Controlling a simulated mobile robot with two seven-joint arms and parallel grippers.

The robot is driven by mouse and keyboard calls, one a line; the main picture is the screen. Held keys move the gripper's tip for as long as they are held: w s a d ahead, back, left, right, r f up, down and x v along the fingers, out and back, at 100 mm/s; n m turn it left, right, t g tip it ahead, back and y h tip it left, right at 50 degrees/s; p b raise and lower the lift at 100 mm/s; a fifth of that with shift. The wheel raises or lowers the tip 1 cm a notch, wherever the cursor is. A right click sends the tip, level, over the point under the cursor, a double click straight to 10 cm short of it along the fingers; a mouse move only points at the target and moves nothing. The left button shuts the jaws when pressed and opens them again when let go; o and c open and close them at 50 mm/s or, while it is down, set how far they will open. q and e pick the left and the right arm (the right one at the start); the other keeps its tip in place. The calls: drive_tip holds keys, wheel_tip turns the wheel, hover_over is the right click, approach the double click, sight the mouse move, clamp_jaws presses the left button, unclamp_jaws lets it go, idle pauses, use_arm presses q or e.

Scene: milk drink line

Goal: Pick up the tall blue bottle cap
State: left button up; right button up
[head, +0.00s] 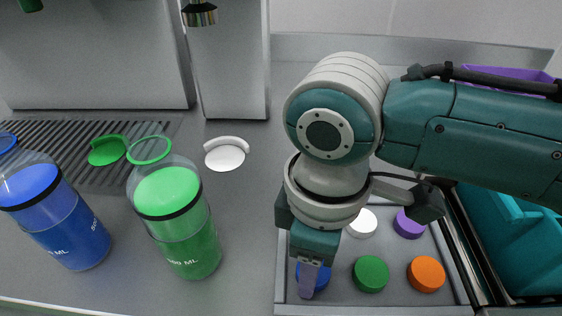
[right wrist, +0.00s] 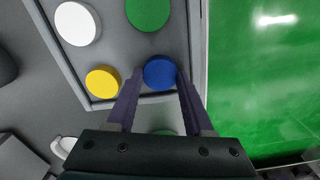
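The blue cap (head: 326,276) sits in the near left corner of a grey tray (head: 390,311), partly hidden by my right gripper (head: 310,285) in the head view. In the right wrist view the blue cap (right wrist: 160,72) lies between the fingertips of my right gripper (right wrist: 160,78), one finger on each side. The fingers look open with little room beside the cap; I cannot tell whether they touch it. My left gripper is not in view.
The tray also holds a green cap (head: 370,274), an orange cap (head: 426,274), a white cap (head: 362,223), a purple cap (head: 409,224) and a yellow cap (right wrist: 103,82). A green bottle (head: 180,225) and a blue bottle (head: 60,225) stand left. A white lid (head: 225,157) lies behind.

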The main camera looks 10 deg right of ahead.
clamp_jaws()
drive_tip(key=shift+r, duration=0.1)
